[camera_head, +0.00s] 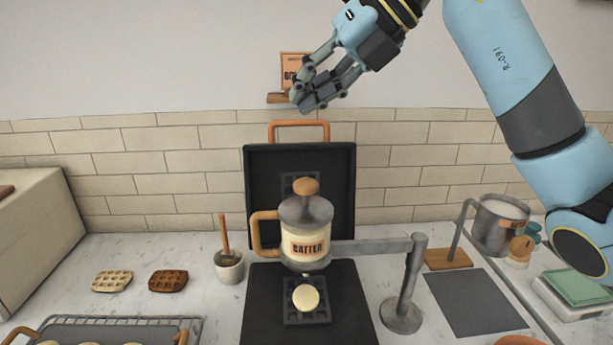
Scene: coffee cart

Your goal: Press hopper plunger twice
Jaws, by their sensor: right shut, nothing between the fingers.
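The batter hopper (305,245) is a pale jar with a grey lid, a "BATTER" label and a wooden handle on its left side. Its plunger knob (306,186) is round and wooden and sticks up from the lid. A grey stand (403,290) holds the hopper by an arm above the open waffle iron (257,300). A round pale blob of batter (306,298) lies on the lower plate under the hopper. My right gripper (302,102) is shut and empty, high above the knob and apart from it. My left gripper is out of view.
The iron's raised lid (343,165) stands behind the hopper. A brush pot (229,266) and two waffles (168,281) are on the left, with a wire rack (195,324) in front. A steel pot (499,225) and a dark mat (475,302) are on the right.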

